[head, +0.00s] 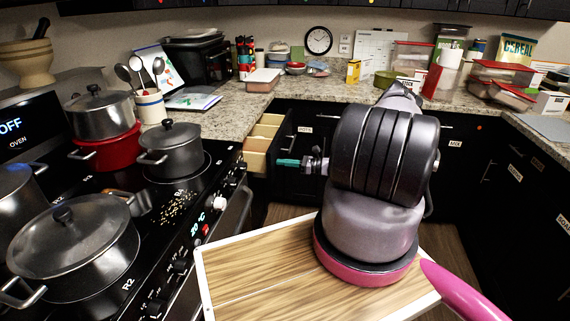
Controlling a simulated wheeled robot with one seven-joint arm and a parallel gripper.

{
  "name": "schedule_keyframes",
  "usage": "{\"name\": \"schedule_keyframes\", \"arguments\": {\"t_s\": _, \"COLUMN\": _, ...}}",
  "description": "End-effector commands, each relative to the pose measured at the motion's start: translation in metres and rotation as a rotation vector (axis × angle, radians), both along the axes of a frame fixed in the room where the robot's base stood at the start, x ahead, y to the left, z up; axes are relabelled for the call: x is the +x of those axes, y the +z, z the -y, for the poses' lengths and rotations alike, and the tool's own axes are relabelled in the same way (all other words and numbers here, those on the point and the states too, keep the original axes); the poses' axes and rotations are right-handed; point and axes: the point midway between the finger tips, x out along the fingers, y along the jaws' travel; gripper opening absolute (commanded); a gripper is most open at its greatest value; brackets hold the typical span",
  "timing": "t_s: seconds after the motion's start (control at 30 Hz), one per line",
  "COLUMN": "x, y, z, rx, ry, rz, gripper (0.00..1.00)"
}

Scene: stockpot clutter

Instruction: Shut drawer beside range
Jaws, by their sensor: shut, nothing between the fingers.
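The drawer (262,132) beside the range is open. Its pale wooden inside with dividers shows, and its dark front panel (287,135) faces right. My gripper (285,162), with teal fingertips, points left at the lower part of that front panel. It is shut and empty. I cannot tell whether the fingertips touch the panel. My arm's thick dark links hide the cabinets behind them. The range (120,205), with a black top, stands to the left of the drawer.
Several lidded pots crowd the range, including a grey pot (172,150) near the drawer and a large pan (75,245) in front. Clutter lines the granite counter (225,118). Dark cabinets (500,165) with handles close off the right. Some brown floor (285,213) shows below the drawer.

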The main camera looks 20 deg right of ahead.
Motion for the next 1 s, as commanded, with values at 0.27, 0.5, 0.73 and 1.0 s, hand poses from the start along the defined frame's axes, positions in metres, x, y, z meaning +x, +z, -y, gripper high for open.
{"name": "schedule_keyframes", "arguments": {"t_s": 0.27, "x": 0.005, "y": 0.0, "z": -0.009, "rx": 0.0, "ry": 0.002, "rz": 0.0, "gripper": 0.0}}
{"name": "schedule_keyframes", "arguments": {"t_s": 0.5, "x": 0.028, "y": 0.0, "z": -0.044, "rx": 0.0, "ry": 0.004, "rz": 0.0, "gripper": 0.0}}
{"name": "schedule_keyframes", "arguments": {"t_s": 0.73, "x": 0.057, "y": 0.0, "z": -0.087, "rx": 0.0, "ry": 0.004, "rz": 0.0, "gripper": 0.0}}
{"name": "schedule_keyframes", "arguments": {"t_s": 1.0, "x": 0.083, "y": 0.0, "z": -0.124, "rx": -0.001, "ry": 0.002, "rz": 0.001, "gripper": 0.0}}
